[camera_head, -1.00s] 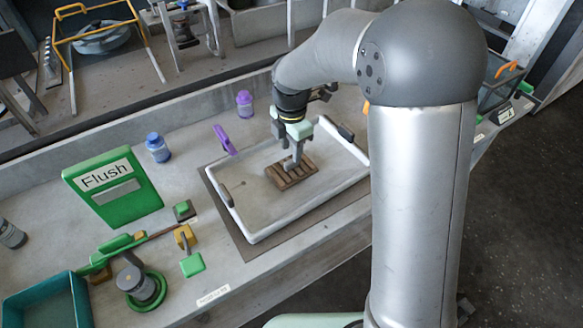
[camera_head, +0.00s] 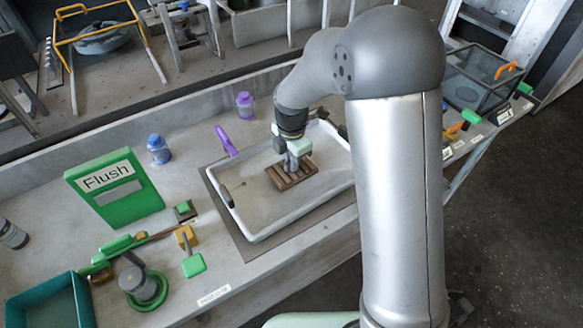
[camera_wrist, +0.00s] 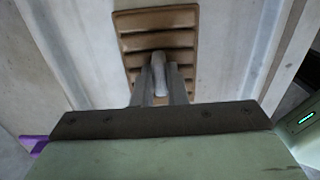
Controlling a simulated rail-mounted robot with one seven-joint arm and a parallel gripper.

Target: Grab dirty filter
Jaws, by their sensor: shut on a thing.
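The dirty filter (camera_head: 285,182) is a brown slatted rectangle in the white tray (camera_head: 262,234). In the wrist view the filter (camera_wrist: 155,22) has a pale raised handle in its middle. My gripper (camera_head: 291,167) is over the filter. In the wrist view its two fingers (camera_wrist: 160,85) stand on either side of the handle and are shut on it. The near part of the filter is hidden behind the gripper body. I cannot tell whether the filter is clear of the tray floor.
A purple handle (camera_head: 225,140) and a purple bottle (camera_head: 245,105) are beside the tray. A green Flush stand (camera_head: 113,190), a blue bottle (camera_head: 158,148) and a teal bin (camera_head: 50,305) are to the left. A mesh box (camera_head: 480,80) stands at the far right.

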